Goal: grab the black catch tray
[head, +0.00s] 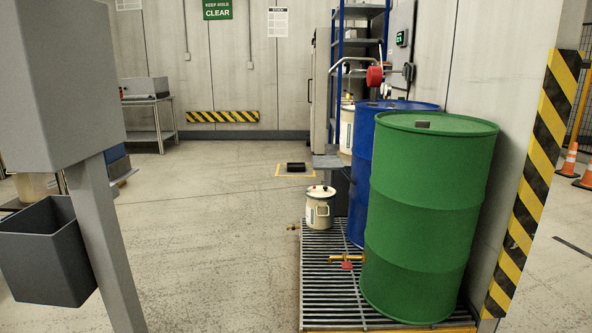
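A small, low black object (295,167) lies on the floor in the middle distance, inside a yellow-outlined patch. It may be the black catch tray, but it is too small to be sure. A dark block under a grey top (328,162) stands just right of it, partly hidden by the blue drum. My gripper is not in view.
A green drum (425,220) and a blue drum (360,175) stand on a metal grating (330,270) at right, with a cream can (320,212). A grey post (108,240) with a dark bin (45,250) blocks the near left. The middle floor is clear.

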